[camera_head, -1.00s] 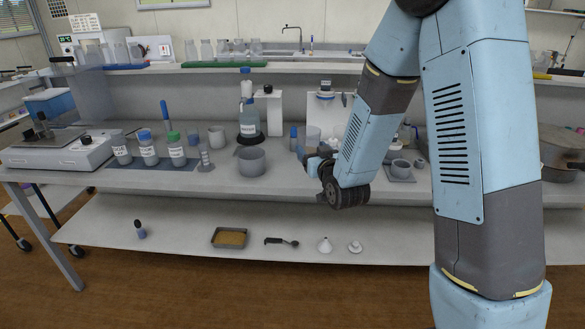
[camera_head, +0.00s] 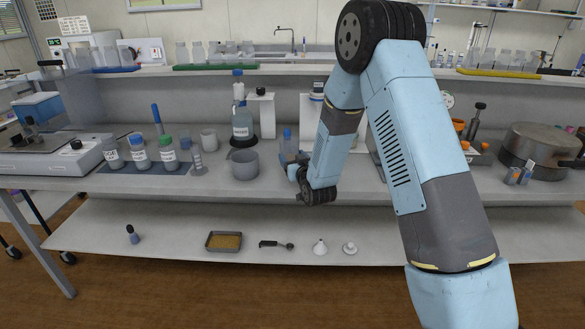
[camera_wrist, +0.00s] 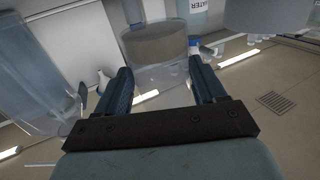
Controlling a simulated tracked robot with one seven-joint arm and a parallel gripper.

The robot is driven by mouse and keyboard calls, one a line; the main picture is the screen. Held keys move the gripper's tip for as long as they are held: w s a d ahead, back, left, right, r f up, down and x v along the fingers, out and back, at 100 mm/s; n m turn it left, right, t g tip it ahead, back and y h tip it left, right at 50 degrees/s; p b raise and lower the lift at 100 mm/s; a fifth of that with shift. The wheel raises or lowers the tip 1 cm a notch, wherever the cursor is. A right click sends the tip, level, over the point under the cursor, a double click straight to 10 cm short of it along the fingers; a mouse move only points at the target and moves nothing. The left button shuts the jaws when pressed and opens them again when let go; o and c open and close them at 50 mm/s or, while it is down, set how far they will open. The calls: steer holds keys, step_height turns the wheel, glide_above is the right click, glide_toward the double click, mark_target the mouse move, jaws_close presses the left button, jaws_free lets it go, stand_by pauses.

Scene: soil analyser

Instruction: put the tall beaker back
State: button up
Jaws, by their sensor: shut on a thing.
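My gripper (camera_head: 298,172) is low over the bench in the head view, just right of the grey pot; my arm partly hides it. In the wrist view, my gripper (camera_wrist: 160,88) has its two dark fingers on either side of a clear glass beaker (camera_wrist: 158,74), which looks like the tall beaker. A brownish-grey mass shows in its far part. Another large clear vessel (camera_wrist: 50,75) fills the left of the wrist view.
The grey pot (camera_head: 244,164) stands left of my gripper. Capped sample bottles (camera_head: 139,153) stand on a blue mat farther left. A large metal pan (camera_head: 540,148) is at the right. The lower shelf (camera_head: 380,243) has free room.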

steer(key=shift+w+a+f, duration=0.1)
steer(key=shift+w+f, duration=0.3)
steer(key=shift+f, duration=1.7)
steer(key=o, duration=1.2)
